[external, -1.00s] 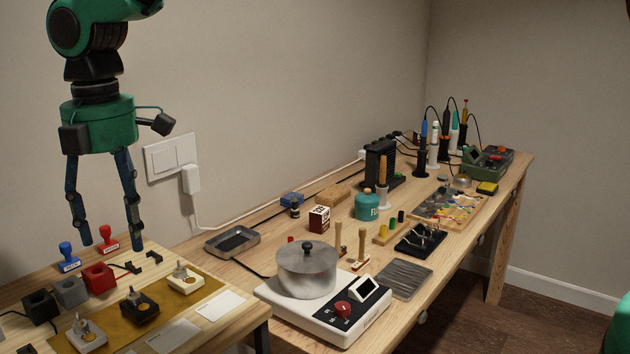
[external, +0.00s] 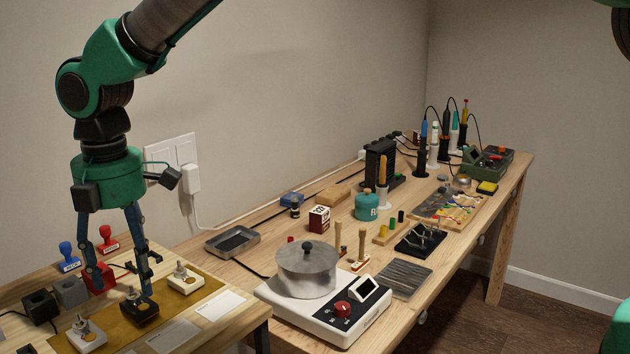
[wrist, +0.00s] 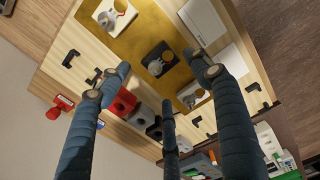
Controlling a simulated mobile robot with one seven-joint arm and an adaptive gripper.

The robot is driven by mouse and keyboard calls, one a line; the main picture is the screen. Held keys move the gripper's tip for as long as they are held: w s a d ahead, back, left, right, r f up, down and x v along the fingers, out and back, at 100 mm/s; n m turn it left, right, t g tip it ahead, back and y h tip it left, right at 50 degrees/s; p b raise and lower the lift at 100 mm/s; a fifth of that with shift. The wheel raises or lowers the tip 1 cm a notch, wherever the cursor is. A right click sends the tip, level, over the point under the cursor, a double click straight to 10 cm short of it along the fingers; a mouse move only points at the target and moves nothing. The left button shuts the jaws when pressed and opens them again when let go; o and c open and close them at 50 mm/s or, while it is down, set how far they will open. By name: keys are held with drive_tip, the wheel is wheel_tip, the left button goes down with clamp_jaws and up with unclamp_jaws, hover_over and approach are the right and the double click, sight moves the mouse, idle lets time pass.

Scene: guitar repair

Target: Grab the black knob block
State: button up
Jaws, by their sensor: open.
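The black knob block (external: 139,308) sits on the tan mat (external: 214,284) between two white knob blocks, one nearer the front (external: 86,336) and one farther back (external: 186,281). In the wrist view the black knob block (wrist: 157,60) shows between the fingertips, its light metal knob on top. My gripper (external: 122,290) points down over the mat with its fingers spread and nothing held. In the external view one finger comes down in front of or just behind the black block's top; contact cannot be told. It also shows in the wrist view (wrist: 161,76).
A red cube (external: 98,279), grey cube (external: 71,291) and black cube (external: 40,305) stand left of the mat. Red (external: 108,240) and blue (external: 68,257) stamps stand behind. White cards (external: 221,305) lie to the right. A scale with a metal pot (external: 306,275) stands on the neighbouring bench.

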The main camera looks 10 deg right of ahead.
sight(137, 299)
drive_tip(key=shift+d+f+b, duration=0.2)
drive_tip(key=shift+f+b, duration=0.55)
drive_tip(key=shift+f, duration=1.85)
drive_tip(key=c, duration=1.3)
